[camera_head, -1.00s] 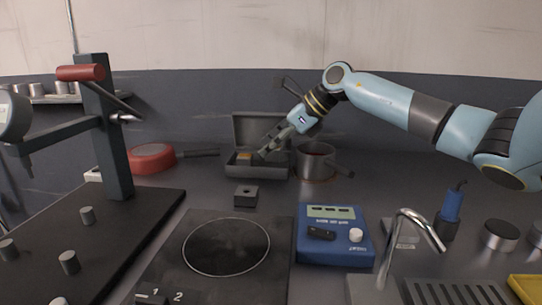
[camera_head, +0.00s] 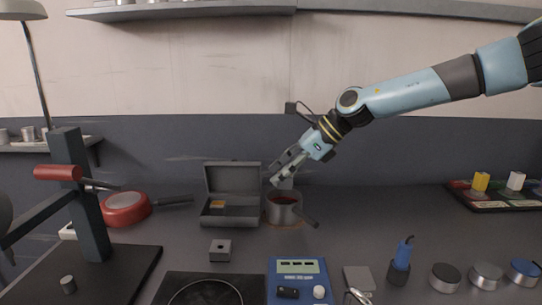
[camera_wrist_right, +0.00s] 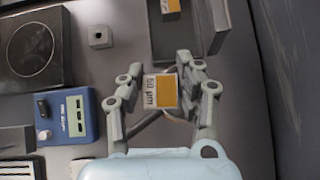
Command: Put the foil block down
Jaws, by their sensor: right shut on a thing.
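The foil block (camera_wrist_right: 160,91), with a yellow part and a white part marked "50 µm", sits between the fingertips of my right gripper (camera_wrist_right: 156,92) in the right wrist view. The gripper is shut on it. In the head view my right gripper (camera_head: 280,174) is in the air, by the saucepan's rim in the picture. The block is hard to make out there. The open grey case (camera_head: 231,215) stands left of it with a small yellow-orange piece (camera_head: 217,204) inside. This piece also shows in the wrist view (camera_wrist_right: 171,6). My left gripper is not in view.
The saucepan (camera_head: 284,212) stands right of the case, its handle towards the front right. A red pan (camera_head: 126,208) lies left of the case. A small dark block (camera_head: 220,250), a blue device (camera_head: 297,272) and a hot plate (camera_head: 206,290) are in front.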

